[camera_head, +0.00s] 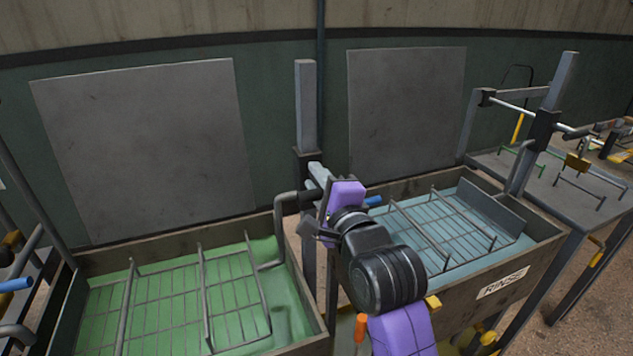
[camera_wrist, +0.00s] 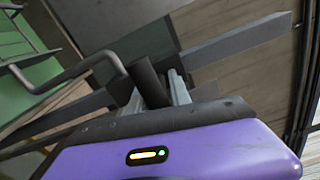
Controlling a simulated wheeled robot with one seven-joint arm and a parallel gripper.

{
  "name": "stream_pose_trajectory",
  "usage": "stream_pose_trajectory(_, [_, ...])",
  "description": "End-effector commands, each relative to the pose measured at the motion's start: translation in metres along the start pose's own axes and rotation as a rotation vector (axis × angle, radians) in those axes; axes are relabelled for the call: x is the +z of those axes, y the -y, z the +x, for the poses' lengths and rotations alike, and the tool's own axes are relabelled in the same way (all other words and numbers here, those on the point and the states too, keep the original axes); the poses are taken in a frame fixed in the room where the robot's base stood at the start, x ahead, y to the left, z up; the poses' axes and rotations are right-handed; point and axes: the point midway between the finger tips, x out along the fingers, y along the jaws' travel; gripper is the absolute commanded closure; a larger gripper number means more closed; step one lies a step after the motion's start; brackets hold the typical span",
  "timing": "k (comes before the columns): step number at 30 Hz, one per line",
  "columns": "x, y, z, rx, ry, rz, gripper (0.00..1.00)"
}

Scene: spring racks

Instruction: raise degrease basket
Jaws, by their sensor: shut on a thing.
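A wire basket (camera_head: 203,290) sits low in the tank of green liquid (camera_head: 290,300) at the left; no label shows on this tank. A bent grey arm (camera_head: 284,198) rises from the basket's side toward the upright post (camera_head: 306,105) between the tanks; it also shows in the wrist view (camera_wrist: 105,58). My gripper (camera_head: 318,178) is at this post, beside the bent arm. In the wrist view, the fingers of my gripper (camera_wrist: 158,92) are shut around a dark round bar (camera_wrist: 147,78). My wrist hides part of the post and carriage.
A second basket (camera_head: 440,225) sits in the blue tank marked RINSE (camera_head: 502,284) at the right, close to my arm. A grey table (camera_head: 560,190) with racks stands beyond it. Flat grey panels (camera_head: 140,145) are on the back wall.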

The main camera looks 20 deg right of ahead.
Motion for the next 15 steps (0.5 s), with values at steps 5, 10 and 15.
stream_pose_trajectory(5, [0.002,0.0068,0.0,-0.011,0.004,0.004,1.0])
stream_pose_trajectory(10, [0.0023,0.0085,-0.0001,-0.015,0.004,0.005,1.0])
stream_pose_trajectory(15, [0.0024,0.0082,-0.0002,-0.014,0.004,0.004,0.56])
